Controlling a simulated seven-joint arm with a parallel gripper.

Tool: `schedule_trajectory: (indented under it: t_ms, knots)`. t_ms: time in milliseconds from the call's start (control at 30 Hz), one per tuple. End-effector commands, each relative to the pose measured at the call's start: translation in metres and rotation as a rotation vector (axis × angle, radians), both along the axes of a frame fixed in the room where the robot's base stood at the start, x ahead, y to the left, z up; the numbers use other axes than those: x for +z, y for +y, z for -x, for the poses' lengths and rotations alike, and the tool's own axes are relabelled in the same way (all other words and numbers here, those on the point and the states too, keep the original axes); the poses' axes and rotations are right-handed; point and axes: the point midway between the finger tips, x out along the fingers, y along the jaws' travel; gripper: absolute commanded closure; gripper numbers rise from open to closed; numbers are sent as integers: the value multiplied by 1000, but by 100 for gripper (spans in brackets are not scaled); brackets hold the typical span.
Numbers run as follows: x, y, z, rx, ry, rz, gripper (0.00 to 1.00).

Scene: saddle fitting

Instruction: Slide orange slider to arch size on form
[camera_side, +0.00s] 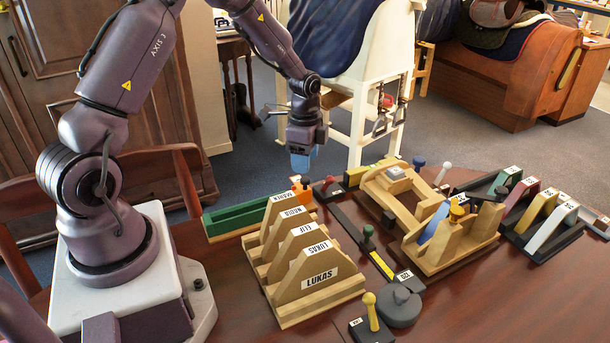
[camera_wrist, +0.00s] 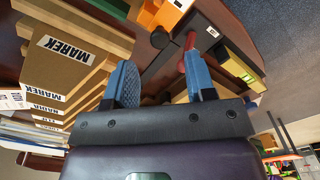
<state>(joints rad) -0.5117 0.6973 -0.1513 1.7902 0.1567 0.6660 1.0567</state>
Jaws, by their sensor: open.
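An orange piece also shows at the top of the wrist view (camera_wrist: 160,13). The form seems to be the wooden frame (camera_side: 472,240) to the right, with a blue arched piece (camera_side: 435,220) and a yellow knob (camera_side: 457,208); I cannot read any arch size on it. My gripper (camera_side: 303,161) is above the table's far edge, above the orange piece in the picture. Its blue fingers (camera_wrist: 162,82) are apart, with nothing visible held.
Wooden boards with name labels (camera_side: 320,281) stand in front of the green block (camera_side: 245,215). A red-knobbed piece (camera_wrist: 190,42) lies beyond my fingers. A grey round weight (camera_side: 399,306) and a yellow-knobbed piece (camera_side: 370,314) are near the front. Coloured arches (camera_side: 552,229) stand at right.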

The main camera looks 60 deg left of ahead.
Motion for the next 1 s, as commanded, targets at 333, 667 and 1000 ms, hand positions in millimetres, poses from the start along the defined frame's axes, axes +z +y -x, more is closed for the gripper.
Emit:
schedule_trajectory:
  t_ms: [333,667,1000]
  knots:
    - [-47,0,0,-1,1,-1,50]
    - [-51,0,0,0,-1,-1,50]
    - [-51,0,0,0,-1,-1,100]
